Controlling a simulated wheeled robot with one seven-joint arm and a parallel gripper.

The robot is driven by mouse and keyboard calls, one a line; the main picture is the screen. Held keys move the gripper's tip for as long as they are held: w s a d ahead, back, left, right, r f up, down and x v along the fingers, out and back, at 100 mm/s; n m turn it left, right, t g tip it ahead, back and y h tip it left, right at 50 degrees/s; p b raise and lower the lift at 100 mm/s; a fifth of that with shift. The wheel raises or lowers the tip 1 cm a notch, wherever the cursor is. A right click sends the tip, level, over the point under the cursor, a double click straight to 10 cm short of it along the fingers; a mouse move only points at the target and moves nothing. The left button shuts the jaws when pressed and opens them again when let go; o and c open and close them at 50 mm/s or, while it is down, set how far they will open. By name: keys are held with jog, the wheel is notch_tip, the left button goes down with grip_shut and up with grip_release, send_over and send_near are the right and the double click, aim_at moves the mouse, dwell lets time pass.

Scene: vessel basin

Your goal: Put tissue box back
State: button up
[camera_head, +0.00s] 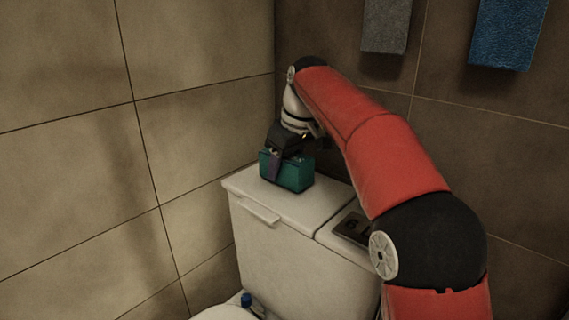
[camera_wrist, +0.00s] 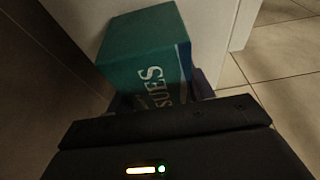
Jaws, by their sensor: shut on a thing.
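The tissue box (camera_head: 293,174) is a teal box at the left part of the white toilet tank lid (camera_head: 318,202) in the head view. My gripper (camera_head: 275,166) reaches down over the box from above and is shut on it, with a dark finger against its front side.
A dark flush panel (camera_head: 353,228) is on the tank top to the right. Tiled walls close in at the left and behind. A grey towel (camera_head: 386,25) and a blue towel (camera_head: 508,33) hang on the back wall. A small blue-capped item (camera_head: 246,299) is low at the toilet seat.

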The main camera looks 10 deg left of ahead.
jog(key=shift+f, duration=0.4)
jog(key=o, duration=1.1)
